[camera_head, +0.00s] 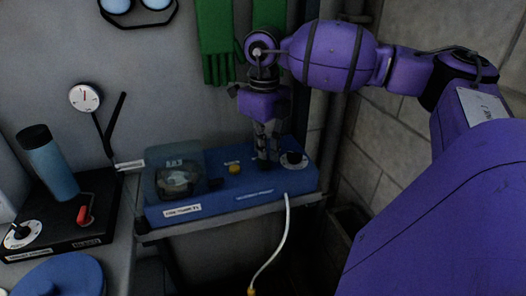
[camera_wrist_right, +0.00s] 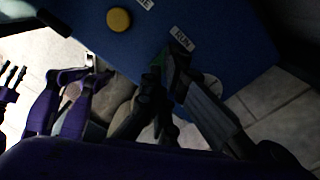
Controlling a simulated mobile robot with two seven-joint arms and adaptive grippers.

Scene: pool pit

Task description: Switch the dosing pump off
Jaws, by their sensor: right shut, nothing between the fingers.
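The dosing pump (camera_head: 220,192) is a blue box on a shelf, with a clear domed cover (camera_head: 172,158) at its left. A yellow button (camera_head: 234,168) sits on its top; it also shows in the wrist view (camera_wrist_right: 118,20). A black knob (camera_head: 293,158) on a white dial is at the right end. My right gripper (camera_head: 264,163) is shut and empty, pointing down at the pump top between button and knob. In the wrist view its fingertips (camera_wrist_right: 166,68) are close to a RUN label (camera_wrist_right: 181,41). Contact cannot be told. The fingers hide what lies beneath them. My left gripper is not in view.
A black panel (camera_head: 100,215) with a blue cylinder (camera_head: 48,160), a red-handled lever (camera_head: 85,212) and a dial stands left. A white hose (camera_head: 286,230) hangs from the pump front. Green gloves (camera_head: 215,40) hang behind; a block wall (camera_head: 385,130) is close at right.

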